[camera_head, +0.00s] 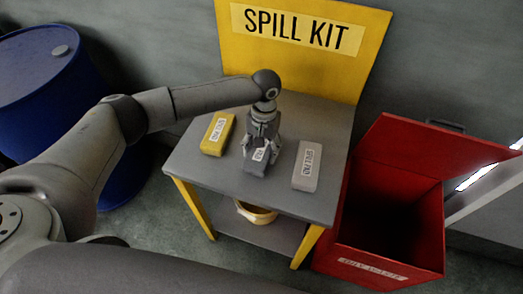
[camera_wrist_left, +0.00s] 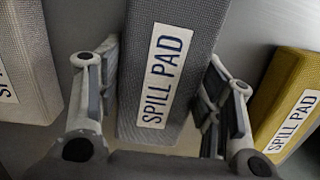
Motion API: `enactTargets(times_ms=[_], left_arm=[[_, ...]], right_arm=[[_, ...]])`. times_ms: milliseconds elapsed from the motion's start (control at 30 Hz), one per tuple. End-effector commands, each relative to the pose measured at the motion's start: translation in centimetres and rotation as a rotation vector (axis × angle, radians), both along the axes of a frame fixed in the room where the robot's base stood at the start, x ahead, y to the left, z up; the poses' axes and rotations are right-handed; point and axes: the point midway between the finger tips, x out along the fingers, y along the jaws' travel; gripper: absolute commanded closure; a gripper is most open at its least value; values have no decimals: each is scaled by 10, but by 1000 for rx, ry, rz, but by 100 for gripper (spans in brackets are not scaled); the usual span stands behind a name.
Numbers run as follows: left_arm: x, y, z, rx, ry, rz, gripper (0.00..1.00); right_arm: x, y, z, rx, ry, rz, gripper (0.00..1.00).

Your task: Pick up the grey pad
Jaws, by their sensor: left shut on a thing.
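The grey pad (camera_head: 255,167) is the middle one of three spill pads on the grey table. My left gripper (camera_head: 262,140) points down over it and is shut on it, with a finger on each side. In the left wrist view the grey pad (camera_wrist_left: 165,60), labelled SPILL PAD, lies between the fingers of the left gripper (camera_wrist_left: 160,98). I cannot tell whether the pad touches the tabletop or is slightly raised. My right gripper is not in view.
A yellow pad (camera_head: 217,134) lies left of the grey pad and a pale pad (camera_head: 307,166) lies right of it on the table (camera_head: 190,160). A yellow SPILL KIT board (camera_head: 300,60) stands behind. An open red bin (camera_head: 430,210) is at right, a blue drum (camera_head: 45,75) at left.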

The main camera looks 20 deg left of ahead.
Motion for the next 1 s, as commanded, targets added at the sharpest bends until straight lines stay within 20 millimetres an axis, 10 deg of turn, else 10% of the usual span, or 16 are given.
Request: enactTargets(times_ms=[600, 1000], left_arm=[[2, 0, 32, -3, -5, -1, 68], [-67, -53, 105, -4, -2, -9, 68]], right_arm=[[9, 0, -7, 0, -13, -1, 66], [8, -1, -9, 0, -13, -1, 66]])
